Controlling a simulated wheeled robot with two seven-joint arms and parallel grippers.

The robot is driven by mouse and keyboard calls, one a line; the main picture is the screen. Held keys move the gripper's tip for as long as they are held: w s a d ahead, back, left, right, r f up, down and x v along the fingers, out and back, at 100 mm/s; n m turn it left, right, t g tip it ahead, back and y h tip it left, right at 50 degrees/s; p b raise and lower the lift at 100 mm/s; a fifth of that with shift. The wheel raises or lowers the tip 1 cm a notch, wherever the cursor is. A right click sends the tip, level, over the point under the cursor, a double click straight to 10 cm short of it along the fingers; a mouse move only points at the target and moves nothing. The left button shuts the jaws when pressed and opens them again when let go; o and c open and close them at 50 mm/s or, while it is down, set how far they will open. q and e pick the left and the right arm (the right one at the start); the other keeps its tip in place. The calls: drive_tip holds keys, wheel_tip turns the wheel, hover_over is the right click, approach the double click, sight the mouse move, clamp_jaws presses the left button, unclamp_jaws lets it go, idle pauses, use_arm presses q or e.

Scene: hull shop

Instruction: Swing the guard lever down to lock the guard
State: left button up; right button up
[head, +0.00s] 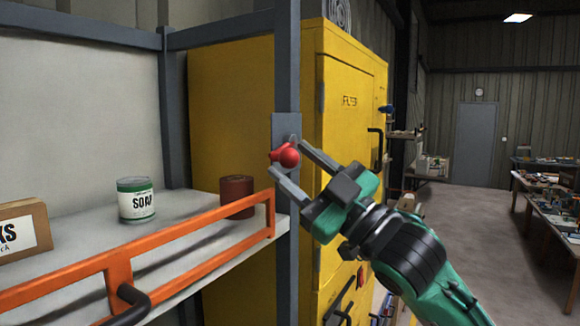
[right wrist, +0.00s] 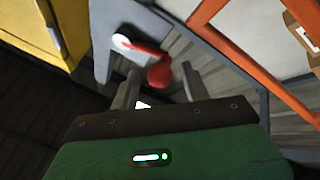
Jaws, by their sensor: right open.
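The guard lever is a red arm with a round red knob (head: 289,155) on a grey plate (head: 284,126) on the shelf post. In the right wrist view its arm runs from a pale pivot (right wrist: 121,41) to the knob (right wrist: 161,77). My right gripper (head: 287,158) is open, with one finger on each side of the knob; I cannot tell whether either touches it. It also shows in the right wrist view (right wrist: 160,71). The orange guard (head: 180,239) runs along the shelf front, its far end near the post. My left gripper is not in view.
The shelf (head: 75,245) holds a soap can (head: 136,200), a dark red can (head: 236,192) and a cardboard box (head: 22,235). A yellow cabinet (head: 232,110) stands close behind the post. Open floor (head: 480,250) lies right, before cluttered benches.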

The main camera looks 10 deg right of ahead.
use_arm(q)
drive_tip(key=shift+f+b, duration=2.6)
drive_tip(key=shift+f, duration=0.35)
use_arm(e)
drive_tip(key=v, duration=1.2)
